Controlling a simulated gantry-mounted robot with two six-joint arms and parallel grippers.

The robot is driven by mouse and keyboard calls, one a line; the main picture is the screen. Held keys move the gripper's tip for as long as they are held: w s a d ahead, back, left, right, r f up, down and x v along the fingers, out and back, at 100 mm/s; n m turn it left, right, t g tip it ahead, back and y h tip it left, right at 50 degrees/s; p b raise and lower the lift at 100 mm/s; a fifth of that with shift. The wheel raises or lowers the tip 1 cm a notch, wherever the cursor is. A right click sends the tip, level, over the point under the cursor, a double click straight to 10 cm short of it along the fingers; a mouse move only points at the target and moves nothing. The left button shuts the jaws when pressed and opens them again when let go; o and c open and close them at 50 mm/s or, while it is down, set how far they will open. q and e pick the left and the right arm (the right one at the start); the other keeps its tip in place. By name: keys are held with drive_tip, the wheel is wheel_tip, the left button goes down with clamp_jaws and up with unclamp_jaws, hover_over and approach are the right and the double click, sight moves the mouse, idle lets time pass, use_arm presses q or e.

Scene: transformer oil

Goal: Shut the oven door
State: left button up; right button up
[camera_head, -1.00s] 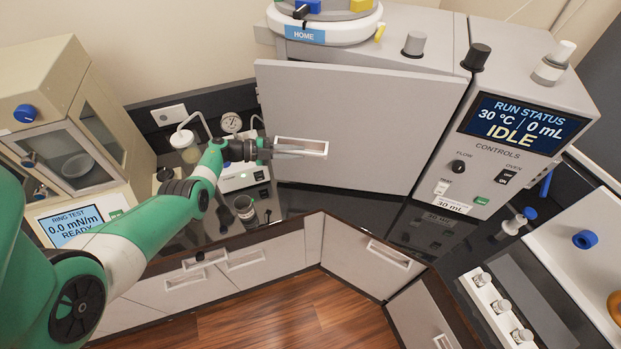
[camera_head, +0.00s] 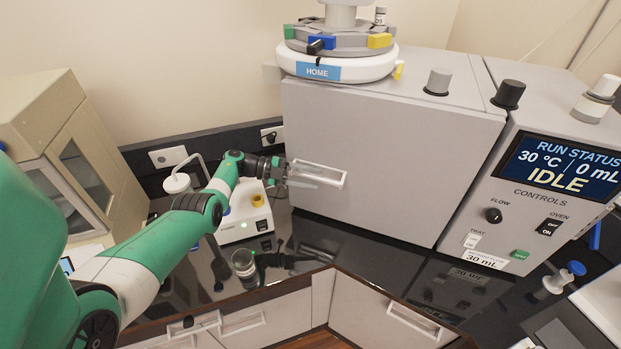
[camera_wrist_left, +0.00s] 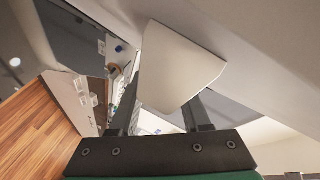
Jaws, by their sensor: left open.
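The oven door (camera_head: 390,160) is the large grey front panel of the oven (camera_head: 400,85). In the head view its top edge looks flush with the oven body, with no gap that I can see along the top; the far left edge is hard to judge. The pale door handle (camera_head: 335,178) is at the door's left side. My left gripper (camera_head: 312,175) is open at the handle's left end. In the left wrist view a pale handle part (camera_wrist_left: 180,65) is close in front of my fingers; contact cannot be told. My right gripper is not in view.
The control panel (camera_head: 540,200) with an IDLE screen is right of the door. A white round carousel (camera_head: 340,62) sits on the oven. A small white device (camera_head: 245,215) and a small jar (camera_head: 243,262) stand on the dark counter below my arm.

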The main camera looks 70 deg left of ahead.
use_arm(q)
drive_tip(key=v, duration=0.7)
drive_tip(key=shift+s, duration=0.25)
drive_tip(key=shift+a+r, duration=0.1)
